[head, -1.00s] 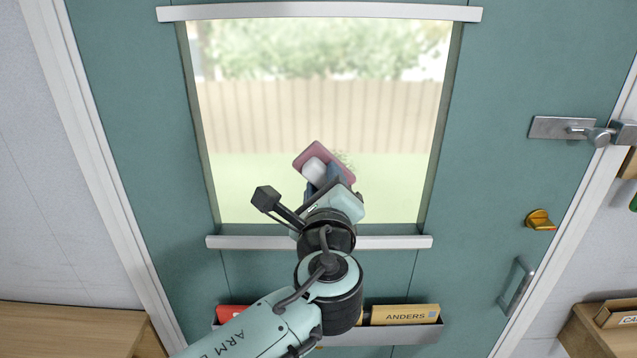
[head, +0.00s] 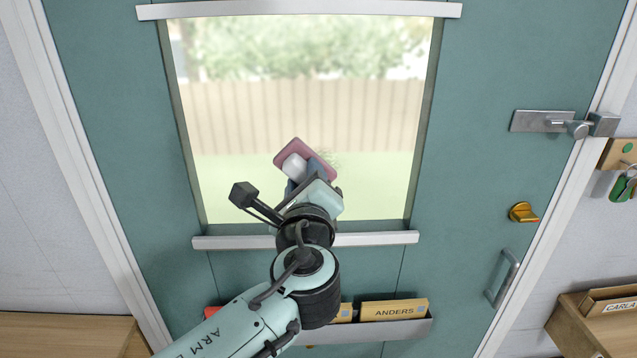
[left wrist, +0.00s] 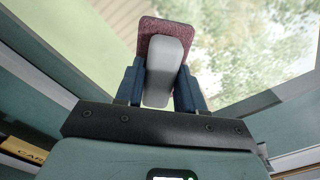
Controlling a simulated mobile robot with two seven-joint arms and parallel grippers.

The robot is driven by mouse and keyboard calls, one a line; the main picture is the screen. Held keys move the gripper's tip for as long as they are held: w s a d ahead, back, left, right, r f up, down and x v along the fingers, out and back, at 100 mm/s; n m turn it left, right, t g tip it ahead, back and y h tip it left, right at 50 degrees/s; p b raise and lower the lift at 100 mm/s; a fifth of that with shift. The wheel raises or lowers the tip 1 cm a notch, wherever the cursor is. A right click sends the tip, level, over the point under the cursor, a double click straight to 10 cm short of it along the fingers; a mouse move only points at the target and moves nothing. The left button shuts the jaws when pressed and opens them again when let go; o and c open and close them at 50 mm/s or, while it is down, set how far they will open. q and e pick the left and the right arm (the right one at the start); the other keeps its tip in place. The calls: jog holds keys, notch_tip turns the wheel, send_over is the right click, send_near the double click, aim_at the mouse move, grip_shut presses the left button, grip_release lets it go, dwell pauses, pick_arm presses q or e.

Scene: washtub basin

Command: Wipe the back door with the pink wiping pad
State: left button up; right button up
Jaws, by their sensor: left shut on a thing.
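The back door (head: 95,110) is teal with a large glass window (head: 300,100). My left gripper (head: 302,178) is in front of the lower part of the window, shut on the white handle of the pink wiping pad (head: 290,150). In the left wrist view the pad (left wrist: 148,32) lies beyond the blue fingers (left wrist: 160,85), with its grey-white handle between them. The pad is at or near the glass; I cannot tell if it touches. My right gripper is not in view.
A white ledge (head: 375,238) runs under the window. Below it a grey rack (head: 405,328) holds boxes, one marked ANDERS. A metal latch (head: 545,121), yellow knob (head: 522,212) and pull handle (head: 503,278) are at the right. Wooden shelves stand at both lower sides.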

pick_arm(q)
jog(key=shift+a, duration=0.25)
jog(key=shift+s+d+b, duration=0.1)
jog(key=shift+s+b, duration=1)
jog(key=shift+s, duration=1.8)
jog(key=s+b, duration=0.1)
jog(key=s, duration=0.2)
jog(key=shift+w, duration=0.15)
jog(key=w+p, duration=0.2)
jog(key=w, duration=0.4)
jog(key=shift+w, duration=0.25)
